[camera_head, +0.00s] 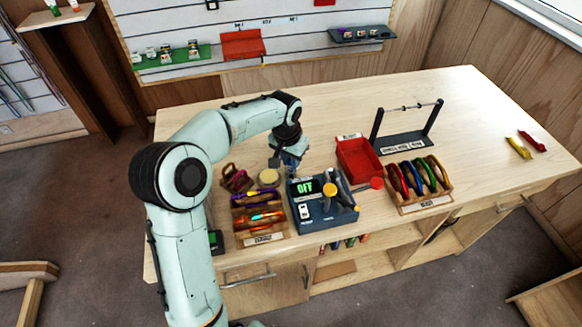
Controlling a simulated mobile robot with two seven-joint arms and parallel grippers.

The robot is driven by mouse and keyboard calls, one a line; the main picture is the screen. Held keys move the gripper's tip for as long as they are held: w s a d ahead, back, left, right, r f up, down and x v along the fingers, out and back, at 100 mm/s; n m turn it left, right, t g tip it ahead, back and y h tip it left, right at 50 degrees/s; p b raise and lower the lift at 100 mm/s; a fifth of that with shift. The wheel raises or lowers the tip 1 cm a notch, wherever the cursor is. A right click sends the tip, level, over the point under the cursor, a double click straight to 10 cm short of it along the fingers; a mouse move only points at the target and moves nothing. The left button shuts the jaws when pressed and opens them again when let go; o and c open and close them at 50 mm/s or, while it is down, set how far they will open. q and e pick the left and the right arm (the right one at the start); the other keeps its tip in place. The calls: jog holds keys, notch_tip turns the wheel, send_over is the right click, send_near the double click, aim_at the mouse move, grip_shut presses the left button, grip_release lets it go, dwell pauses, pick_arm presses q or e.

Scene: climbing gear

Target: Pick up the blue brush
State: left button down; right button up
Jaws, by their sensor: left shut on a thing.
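My left arm reaches in from the left over the workbench. Its gripper (290,160) points down behind the blue box with the "OFF" display. The gripper is shut on a small blue thing, which looks like the blue brush (289,164). Its shape and its lower end are mostly hidden by the fingers and the box, and I cannot tell whether it touches the bench. A wooden holder (262,238) stands at the front left of the gripper, with orange, red and purple items in it. My right gripper is not in view.
The blue box (308,212) stands close in front of the gripper. A round tan disc (268,176) lies to its left. A red tray (358,160), a wooden rack (422,206) of coloured loops and a bar stand (403,140) are to the right. The bench's far right is mostly clear.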

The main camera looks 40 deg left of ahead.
pick_arm(q)
notch_tip(320, 180, up, 20)
jog(key=p, duration=0.2)
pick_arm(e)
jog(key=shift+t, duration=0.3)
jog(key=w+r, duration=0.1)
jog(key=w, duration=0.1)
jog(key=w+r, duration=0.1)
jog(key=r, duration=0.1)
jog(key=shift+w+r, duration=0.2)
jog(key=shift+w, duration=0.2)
